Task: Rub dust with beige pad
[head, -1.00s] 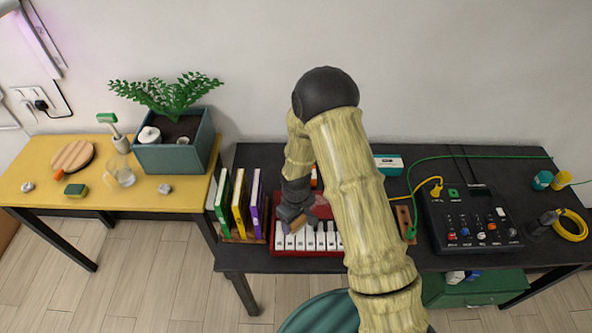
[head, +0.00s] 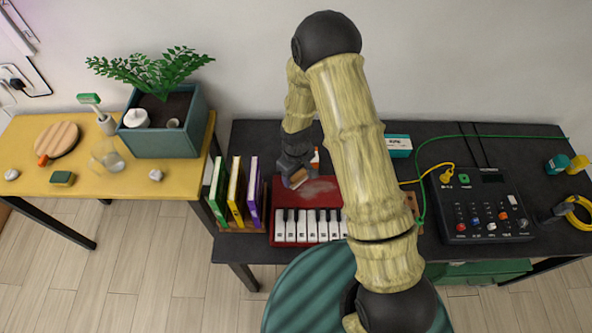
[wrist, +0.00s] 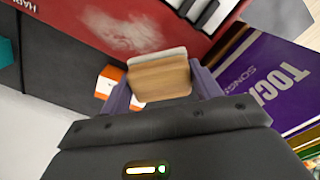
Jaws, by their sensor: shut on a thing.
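My gripper (head: 296,172) is shut on a block-shaped pad with a tan wood-like back and a pale edge; it shows between the purple fingers in the wrist view as the beige pad (wrist: 160,79). A pale smear of dust (wrist: 124,32) lies on the red panel of a small keyboard (head: 285,190). In the head view the dust (head: 320,188) is just right of my gripper. The pad is over the panel's left part, beside the dust. I cannot tell whether the pad touches the panel. My arm hides the keyboard's right side.
Upright books (head: 236,194) stand close left of the keyboard; a purple one (wrist: 262,75) is near my gripper in the wrist view. An orange and white box (wrist: 108,82) is behind the keyboard. A black mixer (head: 480,206) with cables stands to the right.

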